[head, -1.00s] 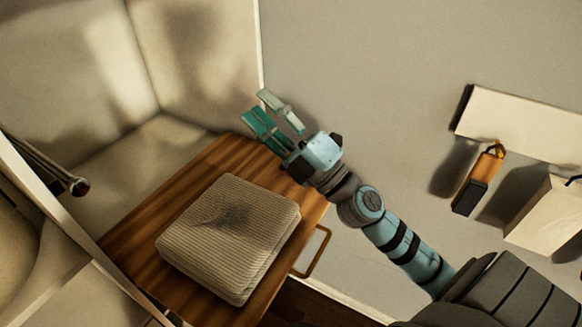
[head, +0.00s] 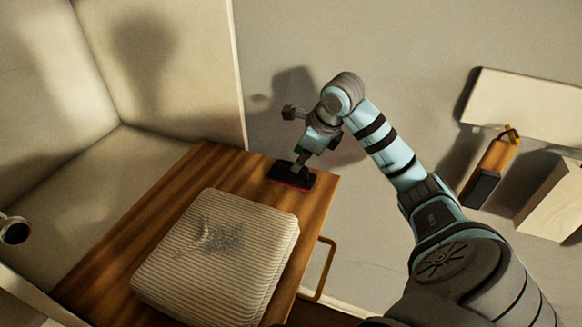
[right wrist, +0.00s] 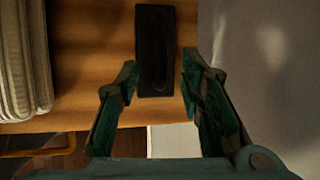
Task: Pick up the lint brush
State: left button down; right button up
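The lint brush (head: 289,178) is a black block with a red lower edge. It lies on the striped wooden top near its right corner. In the right wrist view the lint brush (right wrist: 155,35) is a dark upright rectangle on the wood. My right gripper (head: 298,163) is just above it, pointing down. In the right wrist view my right gripper (right wrist: 159,70) is open, with one green finger on each side of the brush; whether they touch it cannot be told. My left gripper is not in view.
A folded ribbed grey cloth (head: 215,255) lies on the wooden top (head: 130,245), left of the brush. A metal handle (head: 322,270) sticks out at the top's right side. An orange-and-black object (head: 488,172) hangs by a white panel (head: 530,110) at right.

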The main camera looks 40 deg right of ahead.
aim_at(304, 181)
jog(key=x, duration=0.4)
jog(key=shift+w+a+r, duration=0.1)
jog(key=shift+w+r, duration=0.05)
jog(key=shift+w, duration=0.2)
grip_shut()
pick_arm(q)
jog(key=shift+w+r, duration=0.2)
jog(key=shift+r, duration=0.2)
